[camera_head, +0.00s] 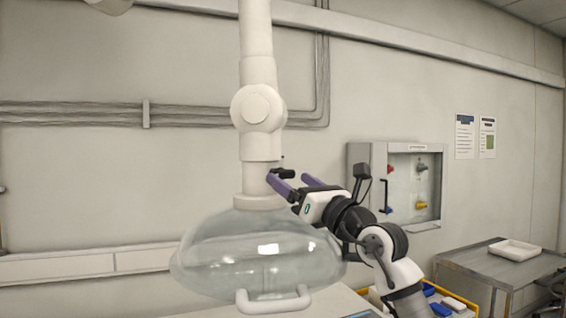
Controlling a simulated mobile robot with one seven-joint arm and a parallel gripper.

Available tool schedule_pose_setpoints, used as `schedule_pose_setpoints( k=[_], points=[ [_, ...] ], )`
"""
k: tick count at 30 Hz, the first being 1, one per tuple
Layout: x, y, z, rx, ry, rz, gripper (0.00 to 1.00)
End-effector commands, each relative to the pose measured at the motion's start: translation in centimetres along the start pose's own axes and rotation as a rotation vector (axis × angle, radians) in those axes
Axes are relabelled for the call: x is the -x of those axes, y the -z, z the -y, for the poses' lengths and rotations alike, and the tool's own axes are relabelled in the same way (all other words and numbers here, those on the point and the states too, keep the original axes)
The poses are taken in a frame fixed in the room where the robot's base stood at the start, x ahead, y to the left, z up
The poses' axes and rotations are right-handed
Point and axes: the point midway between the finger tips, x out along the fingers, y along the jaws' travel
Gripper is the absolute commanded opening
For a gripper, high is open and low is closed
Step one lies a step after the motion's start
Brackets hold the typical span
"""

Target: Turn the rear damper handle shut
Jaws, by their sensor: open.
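A white extraction arm (258,75) hangs down to a clear domed hood (235,250). A small dark handle (283,173) sticks out to the right from the white neck just above the hood; it appears to be the damper handle. My gripper (287,178) has two purple fingers spread apart, reaching in from the right. The fingertips are on either side of the dark handle in the picture. I cannot tell whether they touch it or how far off in depth they are. Nothing is held.
A white grab handle (274,301) sits on the hood's front rim. A wall cabinet with coloured valves (413,186) is behind my arm. A metal cart (470,262) bears a white tray (515,249) at the right. A yellow-edged crate (462,312) holds blue and white items.

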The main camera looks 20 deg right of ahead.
Motion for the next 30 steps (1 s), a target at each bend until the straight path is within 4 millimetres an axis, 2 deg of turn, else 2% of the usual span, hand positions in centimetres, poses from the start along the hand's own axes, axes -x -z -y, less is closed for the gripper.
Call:
schedule_pose_setpoints(
  k=[1,3,7,19,28,30],
  points=[
    [-1.2,-0.3,-0.1,-0.001,-0.001,-0.002,0.8],
    [-2.2,-0.3,-0.1,0.0,-0.001,-0.002,0.8],
    [-3.4,-0.2,0.0,0.0,-0.001,0.0,0.8],
    [-3.9,0.1,0.0,0.001,0.0,-0.001,0.79],
    [-3.9,0.1,0.0,0.0,0.0,-0.001,0.39],
    [-3.9,0.1,0.0,0.0,0.0,-0.001,0.35]
  ],
)
